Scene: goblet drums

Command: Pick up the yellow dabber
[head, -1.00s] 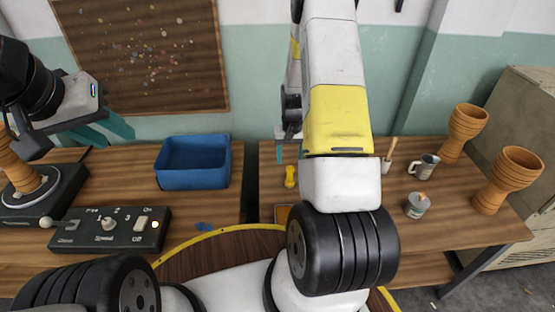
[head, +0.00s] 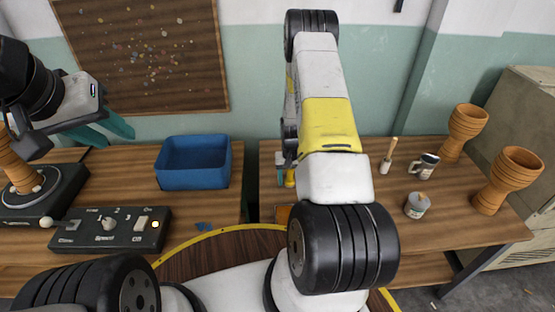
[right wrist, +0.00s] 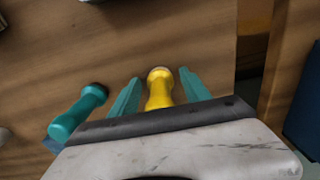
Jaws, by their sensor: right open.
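The yellow dabber (right wrist: 159,88) lies between the two teal fingers of my right gripper (right wrist: 158,82) in the right wrist view. The fingers are apart, one on each side of it, and I see a gap at least on the right. In the head view the dabber (head: 290,178) shows only in part beside my right arm, on the right-hand table. My right gripper (head: 281,160) is mostly hidden there behind its own arm. My left gripper (head: 104,129) is open and empty at the left, above the left table.
A teal dabber (right wrist: 77,112) lies left of the yellow one in the right wrist view. A blue bin (head: 193,163) and a control box (head: 110,228) stand on the left table. Goblet drums (head: 508,180), a can (head: 417,205) and a metal mug (head: 425,165) stand at the right.

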